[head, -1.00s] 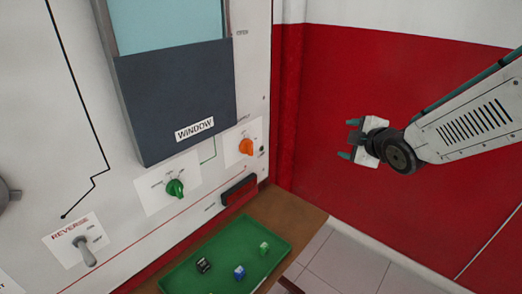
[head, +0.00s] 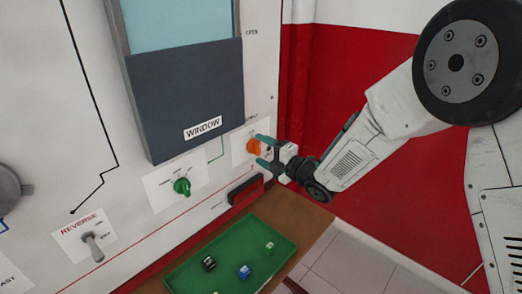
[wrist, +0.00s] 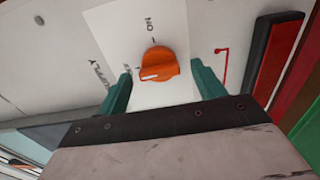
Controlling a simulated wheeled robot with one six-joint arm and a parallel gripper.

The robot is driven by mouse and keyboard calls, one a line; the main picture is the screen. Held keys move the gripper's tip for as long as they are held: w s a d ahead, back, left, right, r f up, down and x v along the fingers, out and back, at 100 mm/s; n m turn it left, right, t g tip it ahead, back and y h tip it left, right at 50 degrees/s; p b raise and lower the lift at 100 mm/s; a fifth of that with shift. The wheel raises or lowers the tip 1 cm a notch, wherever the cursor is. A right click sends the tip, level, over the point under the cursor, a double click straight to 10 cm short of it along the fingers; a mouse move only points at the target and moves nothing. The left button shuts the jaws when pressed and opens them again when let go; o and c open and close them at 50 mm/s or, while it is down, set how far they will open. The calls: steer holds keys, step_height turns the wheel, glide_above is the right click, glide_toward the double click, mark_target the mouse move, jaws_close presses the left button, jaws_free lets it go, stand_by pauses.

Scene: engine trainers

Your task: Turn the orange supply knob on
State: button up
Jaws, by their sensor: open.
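The orange supply knob (head: 252,147) sits on a white label plate on the upright panel, low and to the right of the window. In the wrist view the orange knob (wrist: 157,68) shows a white pointer line aimed left, toward a partly hidden mark beside the SUPPLY lettering. The ON mark is at the top of the plate, away from the pointer. My gripper (head: 266,150) is open with its teal fingers in front of the knob. In the wrist view the open gripper (wrist: 161,88) has one finger on each side of the knob, with gaps between; the fingers appear not to touch it.
A green knob (head: 182,187) and a REVERSE toggle switch (head: 93,247) are on the panel to the left. A dark red-faced block (head: 245,190) juts out below the orange knob. A green tray (head: 200,280) with small cubes lies below.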

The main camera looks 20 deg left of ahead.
steer(key=shift+x, duration=0.75)
steer(key=c, duration=1)
